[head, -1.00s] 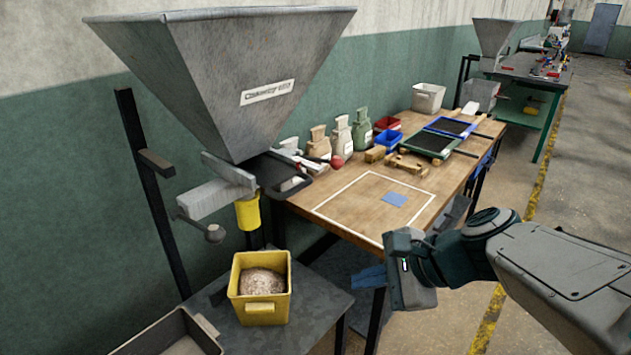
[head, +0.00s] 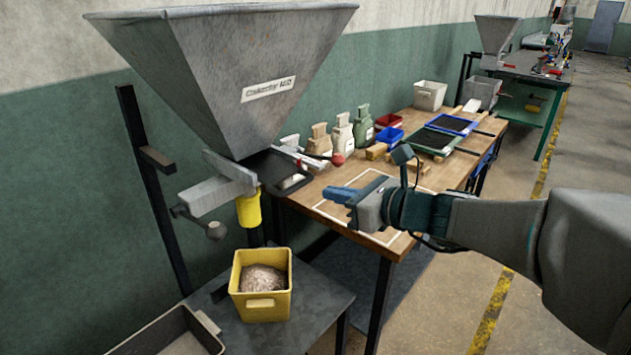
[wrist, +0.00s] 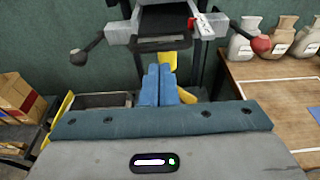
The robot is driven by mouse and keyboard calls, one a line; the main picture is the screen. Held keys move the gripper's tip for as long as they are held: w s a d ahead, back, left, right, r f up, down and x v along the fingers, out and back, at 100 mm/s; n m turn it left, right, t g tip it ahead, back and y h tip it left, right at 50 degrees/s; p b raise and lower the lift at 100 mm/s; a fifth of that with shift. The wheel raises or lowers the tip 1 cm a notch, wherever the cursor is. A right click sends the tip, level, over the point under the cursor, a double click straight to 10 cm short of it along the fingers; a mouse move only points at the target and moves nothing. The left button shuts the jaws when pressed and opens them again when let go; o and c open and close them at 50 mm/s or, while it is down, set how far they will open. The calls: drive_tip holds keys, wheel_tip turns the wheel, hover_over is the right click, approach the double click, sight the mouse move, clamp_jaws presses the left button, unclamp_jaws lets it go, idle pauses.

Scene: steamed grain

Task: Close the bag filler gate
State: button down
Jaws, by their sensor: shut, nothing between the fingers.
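The bag filler is a grey metal hopper (head: 215,75) with a yellow spout (head: 248,211) below it. At its outlet are a pale grey bar (head: 210,192), a dark flat plate (head: 275,170) and a dark ball knob (head: 215,230). A rod with a red ball (head: 338,159) reaches out to the right. The wrist view shows the dark knob (wrist: 75,57), red ball (wrist: 262,44) and dark plate (wrist: 160,22). I cannot tell the gate's position. My gripper (head: 335,195) is shut and empty, its blue fingers pointing left, apart from the filler; they partly cover the spout in the wrist view (wrist: 158,85).
A yellow bin (head: 260,307) of grain stands below the spout on a dark table. A grey tray (head: 165,335) is at the front left. The wooden bench (head: 325,212) behind my gripper holds sacks (head: 341,135), small bins and framed screens. A dark post (head: 150,190) stands left of the spout.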

sight(301, 186)
drive_tip(key=x, duration=0.6)
drive_tip(key=shift+w, duration=0.15)
